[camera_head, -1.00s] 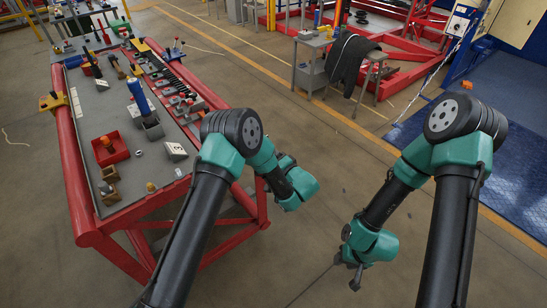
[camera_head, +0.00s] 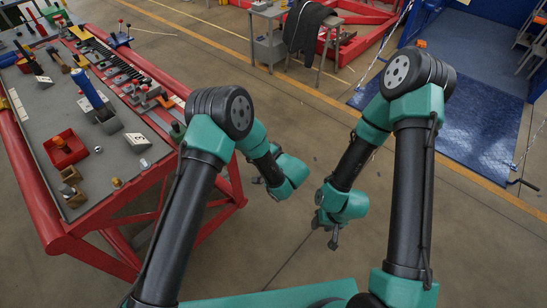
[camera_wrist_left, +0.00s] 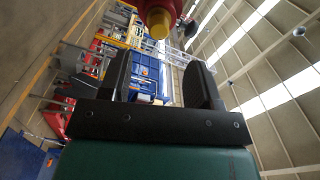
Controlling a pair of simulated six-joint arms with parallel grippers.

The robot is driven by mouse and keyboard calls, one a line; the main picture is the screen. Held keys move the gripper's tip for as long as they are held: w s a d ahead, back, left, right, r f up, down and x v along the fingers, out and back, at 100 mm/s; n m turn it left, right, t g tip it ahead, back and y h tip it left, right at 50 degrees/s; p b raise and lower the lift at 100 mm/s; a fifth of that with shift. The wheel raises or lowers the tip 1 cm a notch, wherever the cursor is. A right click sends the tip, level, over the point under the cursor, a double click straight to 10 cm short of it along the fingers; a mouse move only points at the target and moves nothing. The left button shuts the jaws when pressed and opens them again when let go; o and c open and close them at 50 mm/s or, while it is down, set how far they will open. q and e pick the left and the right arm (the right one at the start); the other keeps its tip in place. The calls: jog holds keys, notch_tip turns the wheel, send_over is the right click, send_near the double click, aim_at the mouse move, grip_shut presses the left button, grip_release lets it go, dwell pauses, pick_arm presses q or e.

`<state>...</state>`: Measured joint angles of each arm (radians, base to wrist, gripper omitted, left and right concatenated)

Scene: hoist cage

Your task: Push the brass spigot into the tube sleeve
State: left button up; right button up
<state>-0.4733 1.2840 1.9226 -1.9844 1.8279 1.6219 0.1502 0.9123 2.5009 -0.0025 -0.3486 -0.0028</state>
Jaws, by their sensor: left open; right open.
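A yellow, brass-coloured end (camera_wrist_left: 158,22) set in a dark red round part hangs at the top of the left wrist view, beyond my left fingers; I cannot tell if it is the spigot. In the head view a small brass-coloured piece (camera_head: 117,183) stands near the front edge of the grey bench top (camera_head: 85,125). I cannot pick out the tube sleeve for certain. My left gripper (camera_wrist_left: 160,82) is open, with nothing between its fingers; in the head view its fingers are mostly hidden. My right gripper (camera_head: 325,233) is open and empty, pointing down over bare floor.
The bench has a red tube frame (camera_head: 130,210). It carries a red tray (camera_head: 66,150), a blue cylinder (camera_head: 88,88), a numbered card block (camera_head: 137,142) and a row of tools. A grey cart (camera_head: 268,48) and a blue floor plate (camera_head: 440,110) stand farther off. The floor between is clear.

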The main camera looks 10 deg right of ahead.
pick_arm(q)
jog(key=v, duration=0.8)
jog(key=shift+s+d, duration=0.25)
dwell(0.4)
jog(key=s+a+f+g, duration=0.3)
jog(key=a+f+g, duration=0.25)
jog(key=a, duration=0.35)
jog(key=s+a+f+g, duration=0.3)
jog(key=a+f+g, duration=0.2)
jog(key=a+g, duration=0.3)
jog(key=s+a+f+n+g+h, duration=0.2)
jog(key=s+a+n+g+h, duration=0.15)
jog(key=s+h, duration=0.35)
jog(key=s+a+f+n+g+h, duration=0.2)
jog(key=s+a+f+h, duration=0.15)
jog(key=s+h, duration=0.4)
jog(key=a+r+n+t, duration=0.1)
jog(key=a+n+t, duration=0.2)
jog(key=a+t, duration=0.3)
jog(key=shift+a+r+h, duration=0.35)
jog(key=shift+a+h, duration=0.1)
jog(key=shift+a, duration=0.05)
